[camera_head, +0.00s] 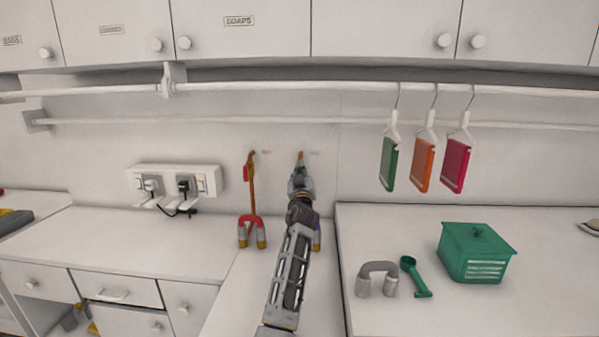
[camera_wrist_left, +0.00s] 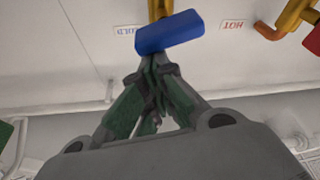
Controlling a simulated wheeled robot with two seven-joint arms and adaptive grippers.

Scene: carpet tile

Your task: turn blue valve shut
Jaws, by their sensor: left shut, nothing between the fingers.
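The blue valve handle (camera_wrist_left: 170,33) sits on a brass stem in the left wrist view, beside a label that reads COLD. It lies at a slight slant in that view. My left gripper (camera_wrist_left: 155,62) is shut and empty, with its fingertips right at the handle's near edge. I cannot tell whether they touch it. In the head view my left gripper (camera_head: 299,172) is up at the wall below a copper pipe end (camera_head: 301,155) and hides the blue handle. My right gripper is not in view.
A red valve handle (camera_head: 246,172) is on the copper pipe to the left; a HOT label (camera_wrist_left: 232,25) is beside it. A socket strip (camera_head: 174,180) is further left. Green, orange and pink boards (camera_head: 388,165) hang right. A green box (camera_head: 477,252) stands on the right counter.

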